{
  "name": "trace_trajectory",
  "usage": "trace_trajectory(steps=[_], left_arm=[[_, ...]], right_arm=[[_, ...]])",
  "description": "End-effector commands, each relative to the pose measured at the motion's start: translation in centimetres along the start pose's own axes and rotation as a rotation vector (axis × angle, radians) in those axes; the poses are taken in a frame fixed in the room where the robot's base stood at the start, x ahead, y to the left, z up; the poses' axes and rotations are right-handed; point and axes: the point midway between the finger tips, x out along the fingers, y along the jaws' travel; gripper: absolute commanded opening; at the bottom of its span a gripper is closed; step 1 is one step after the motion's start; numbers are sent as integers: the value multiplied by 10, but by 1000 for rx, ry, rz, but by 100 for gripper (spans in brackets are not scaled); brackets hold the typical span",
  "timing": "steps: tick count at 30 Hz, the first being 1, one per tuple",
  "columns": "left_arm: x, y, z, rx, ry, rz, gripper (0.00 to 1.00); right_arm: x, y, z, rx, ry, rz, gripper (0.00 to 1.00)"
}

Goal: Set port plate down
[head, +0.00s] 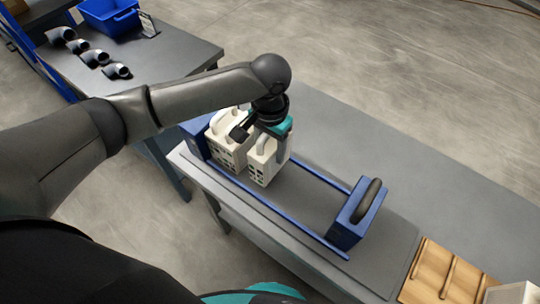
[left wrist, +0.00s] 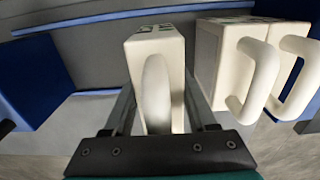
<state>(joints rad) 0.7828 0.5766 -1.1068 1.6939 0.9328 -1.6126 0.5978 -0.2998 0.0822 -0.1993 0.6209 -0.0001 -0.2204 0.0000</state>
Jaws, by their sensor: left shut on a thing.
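A cream-white plate with a loop handle (head: 264,165), the one at my left gripper, is upright between the blue rails of the press, just right of the other white plates. Whether it rests on the rails or hangs slightly above, I cannot tell. My left gripper (head: 270,130) comes down from above, shut on its handle. In the left wrist view the handle (left wrist: 156,95) lies between the two fingers and the plate body (left wrist: 155,48) shows beyond. The other white plates (head: 226,153) stand against the blue end block (head: 195,137). My right gripper is out of view.
A second blue block with a black handle (head: 352,222) stands at the right end of the blue rails (head: 315,236); the rails between are clear. A wooden slotted rack (head: 430,275) is at lower right. A side table (head: 180,55) holds black pipe elbows (head: 95,58) and a blue bin (head: 108,17).

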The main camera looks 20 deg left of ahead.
Motion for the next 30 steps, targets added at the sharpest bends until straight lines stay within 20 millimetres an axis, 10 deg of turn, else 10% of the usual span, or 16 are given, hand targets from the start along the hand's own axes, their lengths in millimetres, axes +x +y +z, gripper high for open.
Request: trace_trajectory(steps=[17, 18, 25, 30], left_arm=[[34, 0, 0, 0, 0, 0, 0], [35, 0, 0, 0, -1, 0, 61], [35, 0, 1, 0, -2, 0, 86], [35, 0, 1, 0, -1, -1, 87]], right_arm=[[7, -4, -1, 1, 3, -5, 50], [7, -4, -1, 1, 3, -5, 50], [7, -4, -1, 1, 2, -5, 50], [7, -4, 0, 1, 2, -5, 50]])
